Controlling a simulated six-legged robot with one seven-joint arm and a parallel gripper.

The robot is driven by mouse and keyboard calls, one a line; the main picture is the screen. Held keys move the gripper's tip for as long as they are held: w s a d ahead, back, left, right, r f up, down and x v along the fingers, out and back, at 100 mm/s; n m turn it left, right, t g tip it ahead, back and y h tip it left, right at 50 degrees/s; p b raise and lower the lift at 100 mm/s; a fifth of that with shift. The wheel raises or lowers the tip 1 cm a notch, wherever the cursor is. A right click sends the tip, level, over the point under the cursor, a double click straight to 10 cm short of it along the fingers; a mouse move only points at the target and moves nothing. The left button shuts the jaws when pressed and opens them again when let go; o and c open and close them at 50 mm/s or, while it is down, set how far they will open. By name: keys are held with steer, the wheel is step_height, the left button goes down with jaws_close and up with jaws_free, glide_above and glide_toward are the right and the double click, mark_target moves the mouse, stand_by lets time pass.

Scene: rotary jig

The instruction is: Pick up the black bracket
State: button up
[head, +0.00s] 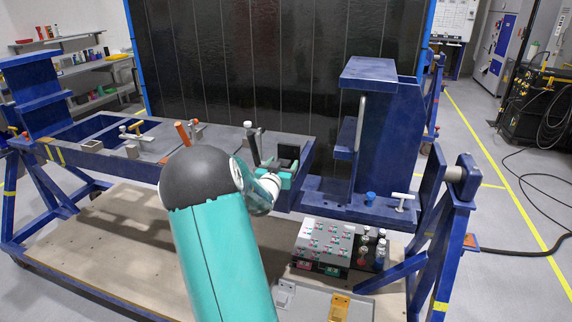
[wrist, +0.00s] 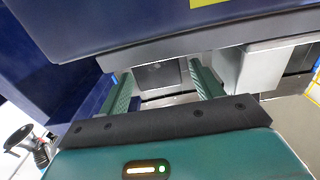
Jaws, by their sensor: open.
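The black bracket (head: 289,153) shows in the head view as a small dark piece on the grey top of the blue jig, just beyond my gripper (head: 281,173). In the wrist view a dark grey block, which looks like the bracket (wrist: 157,74), lies between the tips of my two green fingers. My gripper (wrist: 163,88) is open, with a finger on either side of it. I cannot tell whether either finger touches it. My arm hides part of the jig in the head view.
A black-handled clamp (head: 251,144) stands just left of my gripper. The blue upright (head: 383,140) rises to the right. A button box (head: 325,240) and several bottles (head: 372,250) sit on the wooden platform below. In the wrist view a light grey block (wrist: 262,68) is close to the right finger.

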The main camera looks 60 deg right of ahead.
steer(key=c, duration=1.4)
steer(key=shift+r, duration=0.1)
steer(key=shift+r, duration=0.35)
step_height(320, 180, up, 2)
steer(key=shift+r, duration=0.1)
steer(key=s+a+r, duration=0.7)
steer(key=a+r, duration=0.3)
steer(key=a, duration=0.2)
steer(key=shift+s, duration=0.15)
